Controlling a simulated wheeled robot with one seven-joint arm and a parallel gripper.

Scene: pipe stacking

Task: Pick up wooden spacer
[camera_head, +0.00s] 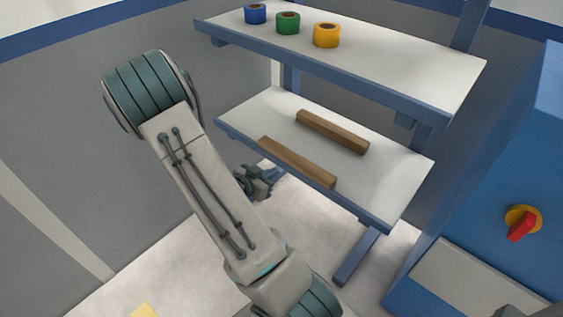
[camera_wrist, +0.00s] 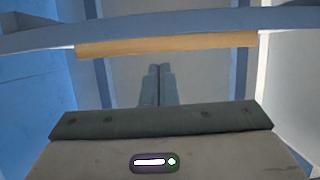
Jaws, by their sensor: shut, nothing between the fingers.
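Two long brown wooden spacers lie roughly parallel on the lower shelf: a near one (camera_head: 297,162) along the front edge and a far one (camera_head: 332,132) behind it. My gripper (camera_head: 268,177) is in front of the lower shelf, close to its left front part, and partly hidden by my arm in the head view. In the wrist view its fingers (camera_wrist: 160,70) are together and empty. A wooden spacer (camera_wrist: 165,45) lies across the wrist view beyond the fingertips, apart from them; I cannot tell which one it is.
The lower shelf (camera_head: 400,185) has a blue front edge, which also crosses the wrist view (camera_wrist: 160,28). The upper shelf (camera_head: 400,60) hangs above it and carries blue (camera_head: 255,14), green (camera_head: 288,23) and yellow (camera_head: 327,36) tape rolls. A blue cabinet (camera_head: 500,160) stands at right.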

